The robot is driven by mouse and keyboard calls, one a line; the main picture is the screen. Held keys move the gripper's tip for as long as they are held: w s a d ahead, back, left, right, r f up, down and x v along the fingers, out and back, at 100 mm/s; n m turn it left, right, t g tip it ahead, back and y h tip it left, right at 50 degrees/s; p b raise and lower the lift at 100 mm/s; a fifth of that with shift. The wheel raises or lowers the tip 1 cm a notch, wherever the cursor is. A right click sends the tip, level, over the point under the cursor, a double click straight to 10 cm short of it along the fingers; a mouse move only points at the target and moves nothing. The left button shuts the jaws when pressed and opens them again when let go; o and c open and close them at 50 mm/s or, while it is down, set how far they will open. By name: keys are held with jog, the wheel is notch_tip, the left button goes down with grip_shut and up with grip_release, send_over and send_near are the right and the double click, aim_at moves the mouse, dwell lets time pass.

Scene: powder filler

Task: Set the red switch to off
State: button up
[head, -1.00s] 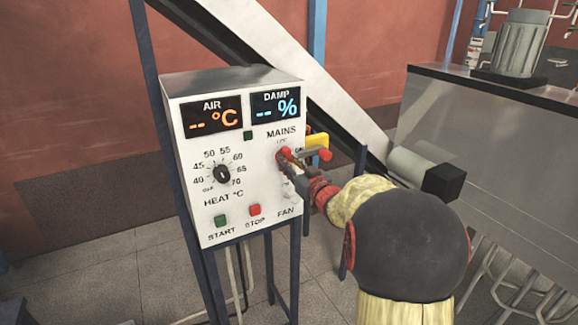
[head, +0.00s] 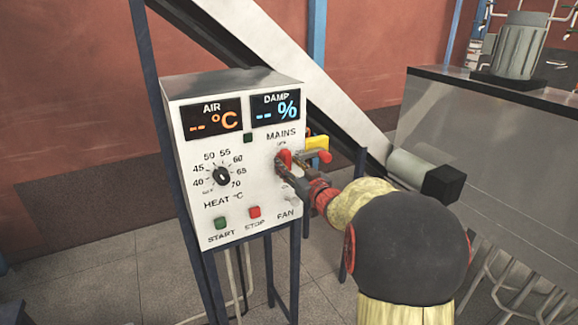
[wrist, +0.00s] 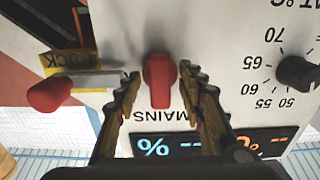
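The red switch (head: 284,159) sits under the MAINS label on the white control panel (head: 262,190). In the wrist view, which sees the panel upside down, the red switch (wrist: 160,82) is a rounded handle in the middle. My gripper (wrist: 160,88) is open, with one finger on each side of the switch and a narrow gap showing on both sides. In the head view my gripper (head: 290,174) reaches the panel from the right and partly covers the area below the switch. The position labels around the switch are mostly hidden or unreadable.
A red-tipped grey rod (wrist: 85,83) with a yellow LOCK tag (wrist: 62,62) sticks out close beside the switch. The heat dial (head: 222,175), green START button (head: 221,222) and red STOP button (head: 254,211) are to the left. A metal cabinet (head: 480,140) stands at right.

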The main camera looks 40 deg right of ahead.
jog(key=v, duration=1.2)
jog(key=shift+f, duration=0.1)
jog(key=s+d+f+m+g+h, duration=0.35)
jog(key=s+d+f+g, duration=0.4)
jog(key=f, duration=0.25)
jog(key=s+a+f+g, duration=0.4)
jog(key=s+a, duration=0.1)
jog(key=s, duration=0.1)
jog(key=s+a+n+y+b, duration=0.1)
jog(key=a+n+y, duration=0.1)
jog(key=a, duration=1)
jog(key=s+a+r+n+y+b, duration=0.1)
jog(key=s+a+n+y+b, duration=0.1)
jog(key=a, duration=1)
jog(key=s+a+r+n+y+b, duration=0.1)
jog(key=a+y, duration=0.3)
jog(key=a, duration=0.9)
jog(key=shift+s+n+b, duration=0.4)
jog(key=shift+s+n, duration=0.15)
jog(key=shift+s, duration=0.1)
